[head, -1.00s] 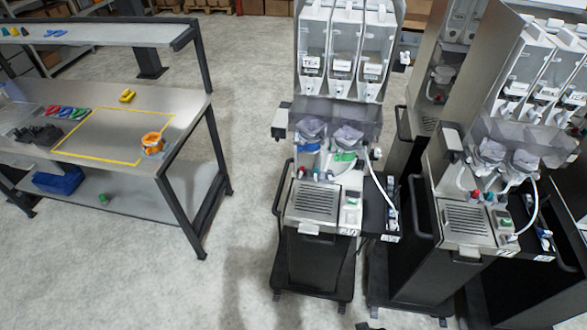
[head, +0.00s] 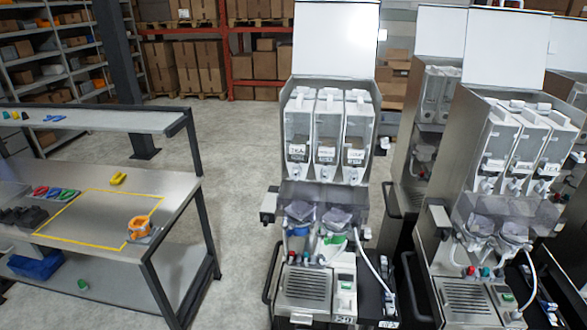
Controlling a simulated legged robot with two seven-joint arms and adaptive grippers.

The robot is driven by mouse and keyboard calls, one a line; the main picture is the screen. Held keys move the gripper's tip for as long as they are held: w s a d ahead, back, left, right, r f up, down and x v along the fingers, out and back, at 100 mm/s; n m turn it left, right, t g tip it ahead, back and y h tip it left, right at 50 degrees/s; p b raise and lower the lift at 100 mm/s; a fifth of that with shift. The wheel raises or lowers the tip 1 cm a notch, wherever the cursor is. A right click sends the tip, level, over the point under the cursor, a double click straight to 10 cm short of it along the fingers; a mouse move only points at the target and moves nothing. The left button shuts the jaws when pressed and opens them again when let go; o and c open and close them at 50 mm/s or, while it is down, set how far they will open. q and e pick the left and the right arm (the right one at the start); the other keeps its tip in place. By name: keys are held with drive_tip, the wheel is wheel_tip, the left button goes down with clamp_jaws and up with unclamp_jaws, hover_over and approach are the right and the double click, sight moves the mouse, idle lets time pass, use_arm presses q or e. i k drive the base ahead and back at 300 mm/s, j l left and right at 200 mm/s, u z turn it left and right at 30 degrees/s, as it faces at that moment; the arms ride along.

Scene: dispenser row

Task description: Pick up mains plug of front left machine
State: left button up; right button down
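The front left machine (head: 313,235) stands in the middle of the head view, with its lid raised, three labelled canisters and a drip grate at the bottom. I cannot make out its mains plug. A white hose (head: 374,266) curves down its right side to a black side tray (head: 378,300) with small items. A small grey box (head: 268,207) sticks out on its left side. Neither of my grippers is in view.
A second machine (head: 470,240) stands close on the right, with more machines behind. A workbench (head: 180,190) on the left bears an orange item (head: 140,227) and a yellow outline. Open floor (head: 235,190) lies between bench and machine. Shelves with boxes (head: 190,65) stand behind.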

sight(388, 284)
drive_tip(key=i+l+z, duration=0.1)
drive_tip(key=l, duration=0.35)
drive_tip(key=l+z, duration=0.1)
drive_tip(key=l, duration=0.35)
drive_tip(key=i+l+z, duration=0.15)
drive_tip(key=l, duration=0.25)
drive_tip(key=i+l+z, duration=0.1)
drive_tip(key=l, duration=0.3)
drive_tip(key=k, duration=0.25)
drive_tip(key=i, duration=0.3)
